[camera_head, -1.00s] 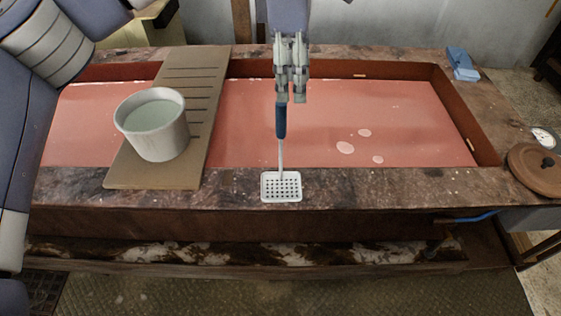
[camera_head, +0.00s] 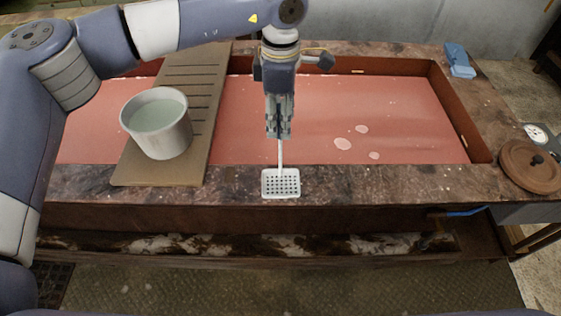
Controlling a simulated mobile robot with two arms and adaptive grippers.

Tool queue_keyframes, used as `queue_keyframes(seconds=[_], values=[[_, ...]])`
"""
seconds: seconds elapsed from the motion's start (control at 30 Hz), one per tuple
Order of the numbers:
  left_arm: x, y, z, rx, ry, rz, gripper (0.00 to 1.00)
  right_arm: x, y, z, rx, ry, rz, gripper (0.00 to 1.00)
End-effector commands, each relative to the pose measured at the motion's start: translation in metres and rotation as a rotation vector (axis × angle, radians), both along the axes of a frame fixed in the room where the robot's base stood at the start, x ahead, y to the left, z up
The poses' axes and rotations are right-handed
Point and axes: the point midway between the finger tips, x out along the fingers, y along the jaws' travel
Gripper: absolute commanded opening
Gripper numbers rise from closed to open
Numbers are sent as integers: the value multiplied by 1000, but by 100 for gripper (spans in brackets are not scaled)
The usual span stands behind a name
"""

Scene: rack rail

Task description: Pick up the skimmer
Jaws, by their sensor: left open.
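The skimmer (camera_head: 281,184) has a pale, flat, perforated square head that lies on the front stone rim of the trough. Its thin metal shaft rises from the head toward the back, and its blue grip is hidden by my left gripper. My left gripper (camera_head: 278,134) points down over the trough, its open fingers at the upper part of the skimmer's handle. Whether the fingers touch the handle I cannot tell. My right gripper is not in view.
The trough holds reddish liquid (camera_head: 400,110) with pale foam patches. A grey-white pot (camera_head: 178,138) of pale liquid stands on a slatted board (camera_head: 195,105) left of the skimmer. A round brown lid (camera_head: 520,172) and a blue object (camera_head: 458,58) are on the right rim.

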Motion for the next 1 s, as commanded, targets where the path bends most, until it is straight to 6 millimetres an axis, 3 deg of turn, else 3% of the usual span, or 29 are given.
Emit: queue_keyframes(seconds=[0.23,0.4,0.43,0.77,1.0], values=[[0,0,-2,-1,-1,0,42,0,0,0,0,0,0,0],[0,0,-2,-1,-1,0,4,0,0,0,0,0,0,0],[0,0,-2,-1,-1,0,0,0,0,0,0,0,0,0],[0,0,-1,-1,-2,0,0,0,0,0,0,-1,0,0],[1,-1,10,-3,-4,1,0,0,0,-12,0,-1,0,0]])
